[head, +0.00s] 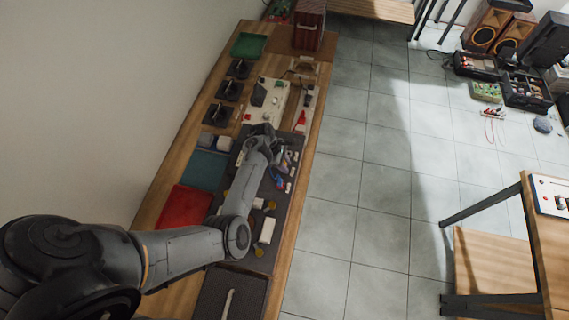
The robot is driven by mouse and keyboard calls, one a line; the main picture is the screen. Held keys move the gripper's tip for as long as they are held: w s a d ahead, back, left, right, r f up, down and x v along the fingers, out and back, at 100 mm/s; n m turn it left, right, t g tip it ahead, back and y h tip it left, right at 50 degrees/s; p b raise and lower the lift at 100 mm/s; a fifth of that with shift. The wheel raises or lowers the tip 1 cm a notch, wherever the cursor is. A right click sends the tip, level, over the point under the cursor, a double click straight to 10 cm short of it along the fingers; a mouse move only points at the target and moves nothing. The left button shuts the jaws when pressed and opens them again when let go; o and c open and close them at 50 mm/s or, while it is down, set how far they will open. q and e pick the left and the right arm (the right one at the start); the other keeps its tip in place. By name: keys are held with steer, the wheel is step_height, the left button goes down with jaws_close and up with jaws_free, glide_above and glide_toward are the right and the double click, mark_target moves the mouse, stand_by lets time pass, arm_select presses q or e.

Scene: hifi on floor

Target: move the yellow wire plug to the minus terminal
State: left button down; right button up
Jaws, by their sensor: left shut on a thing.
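My left arm reaches in from the lower left over the long wooden bench. My left gripper (277,160) is at the far end of it, low over the dark work mat (237,258). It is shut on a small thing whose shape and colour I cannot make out. Small red and blue parts (279,181) lie close beside the gripper. I cannot tell the yellow wire plug apart; small yellow spots show on the mat. I cannot make out the minus terminal, which may be hidden by my arm. My right gripper is not in view.
A red tray (186,208), a teal tray (204,170) and a green tray (248,45) lie along the bench's left side. A pale board (265,98) and several black holders (229,90) are beyond my gripper.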

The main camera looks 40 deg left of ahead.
arm_select(q)
steer(key=c, duration=0.8)
jaws_free()
steer(key=shift+c, duration=0.2)
steer(key=shift+r, duration=0.1)
steer(key=d+p+v, duration=0.1)
steer(key=p+v, duration=0.5)
steer(key=v, duration=0.9)
steer(key=shift+w+d+r, duration=0.2)
steer(key=shift+w+r, duration=0.15)
steer(key=shift+r, duration=0.1)
